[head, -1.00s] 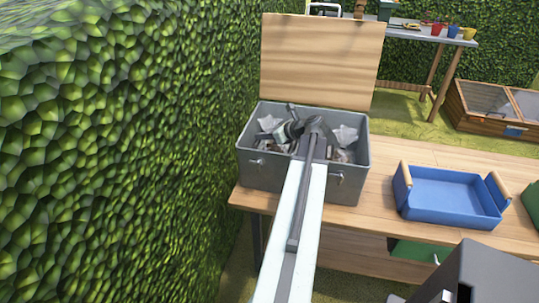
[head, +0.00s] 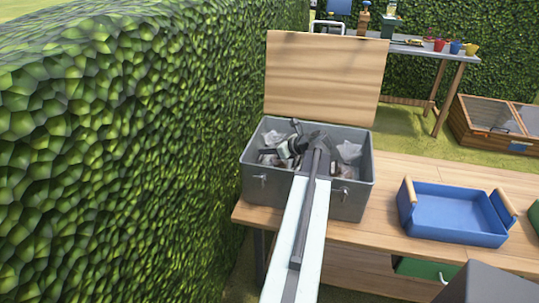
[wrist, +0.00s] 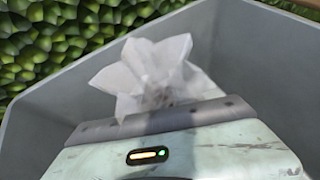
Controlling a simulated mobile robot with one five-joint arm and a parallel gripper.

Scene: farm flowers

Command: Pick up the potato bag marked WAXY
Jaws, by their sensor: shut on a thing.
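My gripper (head: 291,146) is down in the open grey metal box (head: 255,186). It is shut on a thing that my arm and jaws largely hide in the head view. In the wrist view, a pale grey-white bag (wrist: 143,78) with a crumpled, flared top rises just behind the gripper's front plate. Its lower part is hidden, and no marking on it can be read. In the head view, pale bags show inside the box, one at the left (head: 273,138) and one at the right (head: 349,151). Which bag is marked WAXY cannot be told.
The box's wooden lid (head: 325,78) stands open behind it. The box stands on a wooden table (head: 390,190), close to a tall hedge (head: 120,170) on the left. A blue tray (head: 455,217) with wooden handles is to the right.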

